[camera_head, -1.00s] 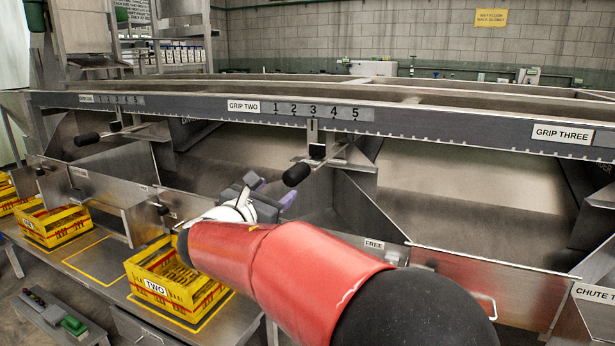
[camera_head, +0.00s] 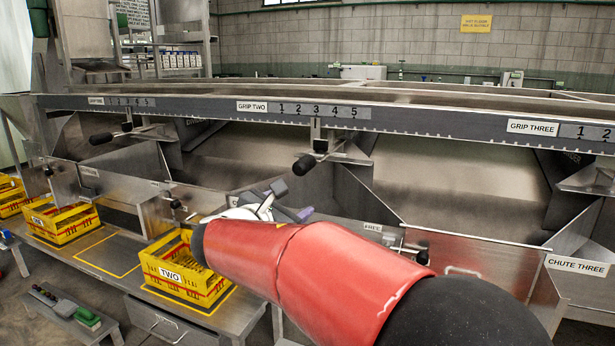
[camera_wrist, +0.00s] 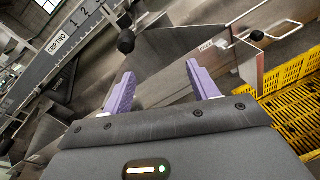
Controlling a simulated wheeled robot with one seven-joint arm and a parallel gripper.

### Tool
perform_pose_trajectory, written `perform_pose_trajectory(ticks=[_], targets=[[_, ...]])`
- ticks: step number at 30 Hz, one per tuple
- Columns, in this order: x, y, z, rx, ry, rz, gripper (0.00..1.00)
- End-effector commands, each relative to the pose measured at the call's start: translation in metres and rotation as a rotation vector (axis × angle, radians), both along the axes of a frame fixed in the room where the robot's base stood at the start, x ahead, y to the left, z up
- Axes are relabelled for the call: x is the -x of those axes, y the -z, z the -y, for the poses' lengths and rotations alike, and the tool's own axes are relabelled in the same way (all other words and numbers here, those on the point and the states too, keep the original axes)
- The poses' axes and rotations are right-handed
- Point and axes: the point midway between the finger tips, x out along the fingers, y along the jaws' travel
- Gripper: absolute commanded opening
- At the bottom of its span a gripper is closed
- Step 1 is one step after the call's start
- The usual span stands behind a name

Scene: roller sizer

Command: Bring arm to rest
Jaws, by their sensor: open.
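My gripper (camera_head: 287,200) is in front of the chute panels in the head view, at the end of my red arm. Its two purple fingers stand wide apart in the wrist view (camera_wrist: 163,88), with nothing between them. The black knob of the grip two lever (camera_head: 304,164) is a little above and to the right of my gripper in the head view. The same view shows the lever under the number 3 on the scale. My arm hides part of the chute panels and the bench end.
The grey grip rail (camera_head: 420,121) runs across above my arm. Yellow crate two (camera_head: 215,285) stands on the bench below left, and a further yellow crate (camera_head: 62,220) stands left of it. A metal panel with a handle (camera_head: 462,272) is right of my arm.

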Motion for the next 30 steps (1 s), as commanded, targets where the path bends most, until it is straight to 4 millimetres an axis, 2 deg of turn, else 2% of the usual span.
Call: perform_pose_trajectory(ticks=[5,8,11,14,15,18,21,24,27,30], targets=[[0.017,0.009,0.049,-0.173,0.098,-0.030,0.59],[0.033,0.018,0.081,-0.306,0.175,-0.046,0.59],[0.059,0.030,0.119,-0.484,0.280,-0.057,0.59],[0.100,0.049,0.161,-0.737,0.435,-0.050,0.59],[0.122,0.059,0.178,-0.865,0.516,-0.039,0.59],[0.181,0.087,0.205,-1.205,0.734,0.013,0.59],[0.233,0.112,0.213,-1.528,0.944,0.092,0.59],[0.270,0.131,0.208,-1.798,1.120,0.179,0.59],[0.293,0.143,0.200,-1.995,1.248,0.250,0.59],[0.304,0.149,0.194,-2.112,1.323,0.294,0.59]])
